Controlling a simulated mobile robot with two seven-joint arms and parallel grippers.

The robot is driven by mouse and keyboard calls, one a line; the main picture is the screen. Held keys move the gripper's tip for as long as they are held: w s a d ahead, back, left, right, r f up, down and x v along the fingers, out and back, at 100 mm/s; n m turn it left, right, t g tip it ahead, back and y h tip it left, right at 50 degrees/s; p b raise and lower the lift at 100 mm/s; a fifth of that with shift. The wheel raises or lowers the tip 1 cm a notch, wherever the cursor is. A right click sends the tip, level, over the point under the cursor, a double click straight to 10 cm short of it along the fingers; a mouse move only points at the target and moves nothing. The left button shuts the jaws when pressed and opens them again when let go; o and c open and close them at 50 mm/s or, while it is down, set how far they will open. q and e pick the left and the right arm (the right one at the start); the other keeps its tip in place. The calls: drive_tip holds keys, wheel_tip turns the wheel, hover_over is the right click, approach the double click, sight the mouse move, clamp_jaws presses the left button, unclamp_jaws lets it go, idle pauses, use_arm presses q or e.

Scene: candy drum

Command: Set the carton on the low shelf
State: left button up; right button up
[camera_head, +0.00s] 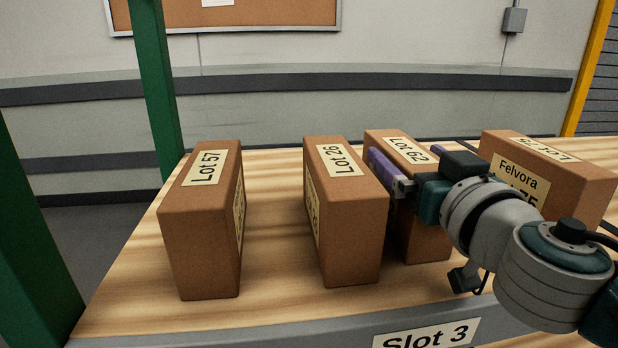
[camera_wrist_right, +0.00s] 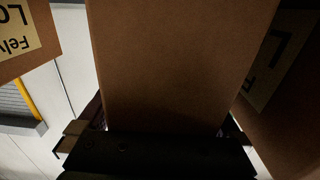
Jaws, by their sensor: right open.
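Several brown cartons stand upright on a wooden shelf board (camera_head: 280,292). The Lot 62 carton (camera_head: 422,240) stands third from the left, partly hidden by my right arm. In the right wrist view, a plain carton face (camera_wrist_right: 180,65) fills the middle, between the dark fingers. Whether the fingers touch it I cannot tell. My left gripper is not in view.
The Lot 57 carton (camera_head: 200,240) and the Lot 26 carton (camera_head: 348,235) stand to the left, the latter close by. A Felvora carton (camera_head: 575,195) stands at the right. A Slot 3 label (camera_head: 430,337) is on the front edge. Green posts (camera_head: 156,85) rise at the left.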

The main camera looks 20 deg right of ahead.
drive_tip(key=shift+r, duration=0.1)
clamp_jaws()
idle(0.7)
